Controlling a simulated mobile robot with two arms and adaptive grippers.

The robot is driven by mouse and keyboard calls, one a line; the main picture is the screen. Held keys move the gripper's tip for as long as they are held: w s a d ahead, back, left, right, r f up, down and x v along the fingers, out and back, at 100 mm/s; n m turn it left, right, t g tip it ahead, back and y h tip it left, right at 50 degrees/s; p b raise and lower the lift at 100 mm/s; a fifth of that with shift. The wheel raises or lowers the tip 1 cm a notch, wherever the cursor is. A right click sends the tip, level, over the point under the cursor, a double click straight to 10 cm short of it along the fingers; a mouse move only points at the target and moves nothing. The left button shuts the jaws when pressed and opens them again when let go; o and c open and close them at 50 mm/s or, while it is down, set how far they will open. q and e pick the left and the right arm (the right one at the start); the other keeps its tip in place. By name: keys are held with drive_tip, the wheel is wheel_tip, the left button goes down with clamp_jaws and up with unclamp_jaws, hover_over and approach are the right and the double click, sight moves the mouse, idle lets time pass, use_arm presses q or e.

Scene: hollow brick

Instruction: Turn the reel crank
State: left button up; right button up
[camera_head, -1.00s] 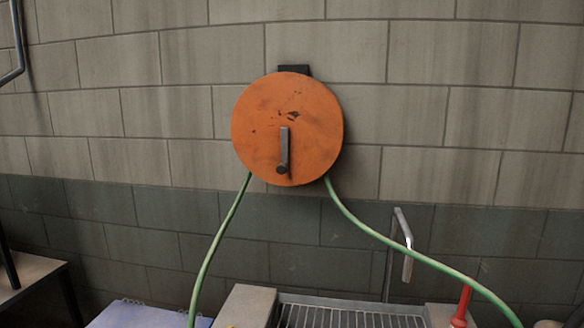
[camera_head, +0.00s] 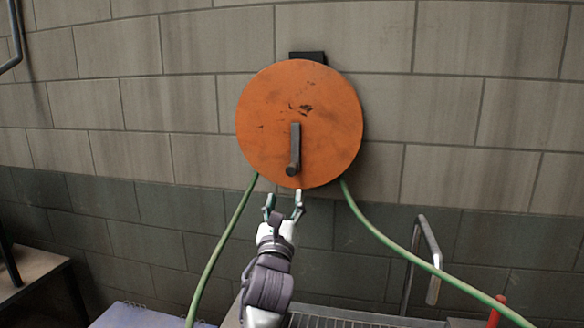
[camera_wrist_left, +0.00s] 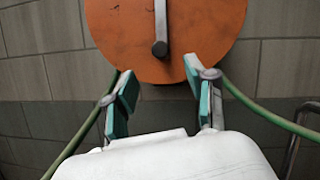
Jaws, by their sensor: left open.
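The orange round reel (camera_head: 268,112) hangs on the block wall. Its dark crank (camera_head: 295,140) points straight down from the middle, with the knob (camera_head: 293,169) at its lower end near the rim. My left gripper (camera_head: 284,203) is open and empty, just below the reel and under the knob. In the left wrist view the reel (camera_wrist_left: 205,30) fills the top, and the crank knob (camera_wrist_left: 160,48) sits above and between the open fingers (camera_wrist_left: 158,85), apart from both. My right gripper is not in view.
Green hoses (camera_head: 222,245) (camera_head: 400,248) run down from both sides of the reel. A metal rail (camera_head: 432,262) and a red post (camera_head: 497,311) stand at the lower right. A grated surface (camera_head: 335,321) lies below. A dark table (camera_head: 25,270) is at the left.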

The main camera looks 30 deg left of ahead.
sight(291, 173)
use_arm(q)
drive_tip(key=p+x, duration=0.3)
drive_tip(key=x, duration=0.7)
drive_tip(key=shift+w, duration=0.15)
drive_tip(key=shift+w+a+r, duration=0.15)
drive_tip(key=shift+w+a, duration=0.05)
drive_tip(key=shift+w, duration=0.4)
drive_tip(key=shift+c, duration=0.3)
clamp_jaws()
